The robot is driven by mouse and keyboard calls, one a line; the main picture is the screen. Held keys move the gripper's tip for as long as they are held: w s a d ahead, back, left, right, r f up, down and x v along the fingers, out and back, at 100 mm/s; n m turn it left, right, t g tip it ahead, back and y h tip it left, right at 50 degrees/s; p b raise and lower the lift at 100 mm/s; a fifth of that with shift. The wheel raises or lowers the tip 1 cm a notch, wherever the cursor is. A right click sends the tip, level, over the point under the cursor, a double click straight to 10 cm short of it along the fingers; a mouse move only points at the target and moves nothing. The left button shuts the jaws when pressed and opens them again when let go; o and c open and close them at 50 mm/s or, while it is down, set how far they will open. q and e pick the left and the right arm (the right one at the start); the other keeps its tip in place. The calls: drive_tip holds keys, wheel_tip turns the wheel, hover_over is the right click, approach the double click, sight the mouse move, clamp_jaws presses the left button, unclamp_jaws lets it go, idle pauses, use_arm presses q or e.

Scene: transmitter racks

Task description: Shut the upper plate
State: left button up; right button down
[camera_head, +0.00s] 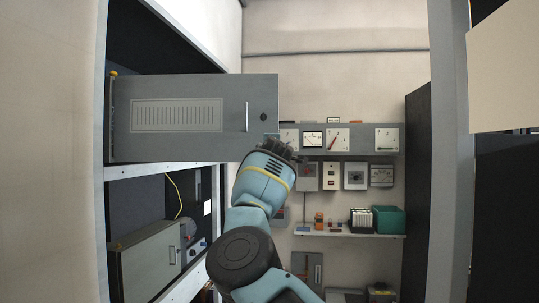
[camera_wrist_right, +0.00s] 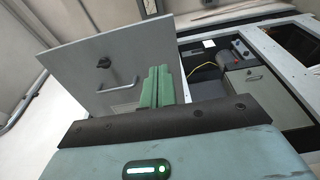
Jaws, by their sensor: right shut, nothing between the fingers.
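The upper plate (camera_head: 188,116) is a grey door with a vented label, a bar handle and a dark knob. It stands swung open in front of the rack's upper opening, its left edge by the rack's left post. In the right wrist view the upper plate (camera_wrist_right: 85,65) fills the upper left, with its handle and knob showing. My right gripper (camera_head: 277,146) is at the plate's lower right corner. In the wrist view the right gripper's greenish fingers (camera_wrist_right: 157,82) are together and empty, close to the plate's edge; contact cannot be told. My left gripper is not in view.
A lower grey box with a handle (camera_head: 148,262) sits in the rack's lower bay, near a yellow cable (camera_head: 177,194). The rack frame (camera_head: 150,171) runs between the bays. A wall panel of meters (camera_head: 360,138) and a shelf (camera_head: 350,233) with small devices stand behind my arm.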

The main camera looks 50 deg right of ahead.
drive_tip(key=v, duration=0.7)
drive_tip(key=shift+r, duration=0.3)
